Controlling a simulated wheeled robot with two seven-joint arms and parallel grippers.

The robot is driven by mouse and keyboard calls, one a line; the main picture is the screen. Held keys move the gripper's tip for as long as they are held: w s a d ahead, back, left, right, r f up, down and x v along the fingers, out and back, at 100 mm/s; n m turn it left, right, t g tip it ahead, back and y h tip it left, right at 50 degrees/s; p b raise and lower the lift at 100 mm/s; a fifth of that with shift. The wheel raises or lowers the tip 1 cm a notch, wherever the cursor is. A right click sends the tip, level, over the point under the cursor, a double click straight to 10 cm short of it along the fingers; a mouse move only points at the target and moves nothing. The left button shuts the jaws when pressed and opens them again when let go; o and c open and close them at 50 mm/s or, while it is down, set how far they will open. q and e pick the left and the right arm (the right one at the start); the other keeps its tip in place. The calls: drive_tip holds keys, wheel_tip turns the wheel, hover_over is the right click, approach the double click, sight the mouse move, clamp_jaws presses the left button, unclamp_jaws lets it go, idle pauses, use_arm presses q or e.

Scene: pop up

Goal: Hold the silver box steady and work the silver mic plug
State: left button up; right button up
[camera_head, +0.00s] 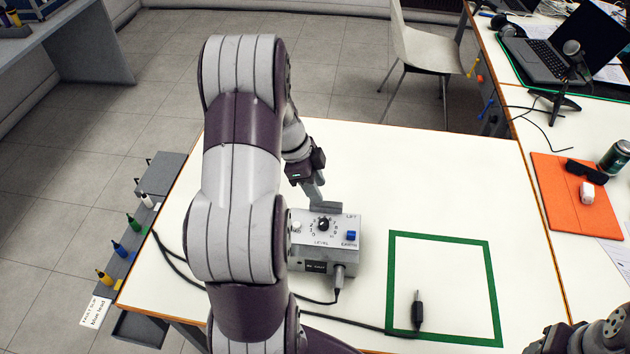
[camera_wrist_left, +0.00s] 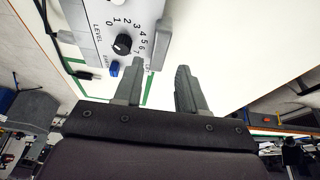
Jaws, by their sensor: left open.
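The silver box (camera_head: 351,222) stands on the white table, with a black knob (camera_head: 323,224), a LEVEL scale and a blue switch (camera_head: 349,235) on top. A silver plug (camera_head: 339,272) sits at its front face with a black cable running from it. A second plug, dark (camera_head: 417,312), lies inside the green outline. My left gripper (camera_head: 322,200) is open at the box's back edge. In the left wrist view its fingers (camera_wrist_left: 160,80) show beside the box (camera_wrist_left: 150,18), one overlapping its edge; contact cannot be told. Part of my right arm shows at the bottom right corner; its fingers are hidden.
A green square outline (camera_head: 492,290) marks the table right of the box. Black cables cross the front left of the table. A rack with coloured pegs (camera_head: 140,222) hangs at the left edge. An orange mat (camera_head: 565,205) with a mouse lies on the right-hand desk.

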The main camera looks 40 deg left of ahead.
sight(324, 205)
use_arm(q)
drive_tip(key=b+x, duration=0.3)
drive_tip(key=x, duration=0.2)
drive_tip(key=shift+s+f, duration=0.1)
drive_tip(key=shift+f, duration=0.25)
drive_tip(key=shift+d+f+b, duration=0.15)
drive_tip(key=shift+f+b, duration=0.15)
drive_tip(key=shift+b, duration=0.3)
drive_tip(key=shift+r, duration=0.15)
drive_tip(key=c, duration=0.3)
clamp_jaws()
